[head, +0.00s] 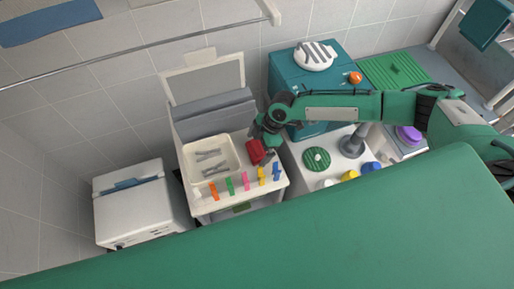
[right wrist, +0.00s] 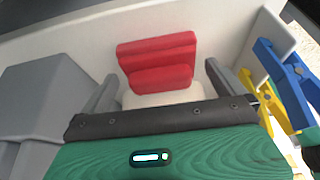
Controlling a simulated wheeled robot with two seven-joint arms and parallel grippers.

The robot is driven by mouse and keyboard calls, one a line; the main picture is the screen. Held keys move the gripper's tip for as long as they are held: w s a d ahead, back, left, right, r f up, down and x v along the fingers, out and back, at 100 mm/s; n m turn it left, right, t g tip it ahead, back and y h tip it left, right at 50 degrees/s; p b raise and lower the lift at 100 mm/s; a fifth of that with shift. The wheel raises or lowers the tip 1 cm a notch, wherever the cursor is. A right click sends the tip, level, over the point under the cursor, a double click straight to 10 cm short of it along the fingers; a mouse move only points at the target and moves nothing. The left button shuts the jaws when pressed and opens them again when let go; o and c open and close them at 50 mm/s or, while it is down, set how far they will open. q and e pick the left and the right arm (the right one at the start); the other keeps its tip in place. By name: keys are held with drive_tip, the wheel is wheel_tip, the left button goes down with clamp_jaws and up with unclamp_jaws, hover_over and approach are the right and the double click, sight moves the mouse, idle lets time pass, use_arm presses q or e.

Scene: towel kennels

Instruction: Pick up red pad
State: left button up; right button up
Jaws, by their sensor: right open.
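The red pad (right wrist: 158,62) lies ahead of my right gripper (right wrist: 160,88) in the right wrist view, between the directions of its two grey fingers. The fingers are spread apart with a pale surface between them. In the head view the red pad (head: 257,151) sits on the white table, right of the cream tray, and the right gripper (head: 264,147) is over it. The wrist and fingers partly hide the pad there. I cannot tell whether the fingers touch it. My left gripper is not in view.
The cream tray (head: 187,180) holds grey tools. Several coloured clips stand along the table's front, including a blue clip (head: 277,172) and a yellow clip (head: 262,176). A green disc (head: 316,159) lies on the white surface to the right. A teal box (head: 290,78) stands behind.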

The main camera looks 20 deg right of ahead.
sight(257, 146)
drive_tip(key=shift+a+f, duration=0.2)
drive_tip(key=shift+f, duration=0.35)
drive_tip(key=c, duration=0.9)
drive_tip(key=shift+r, duration=0.1)
wheel_tip(257, 146, up, 20)
drive_tip(key=shift+b, duration=1.1)
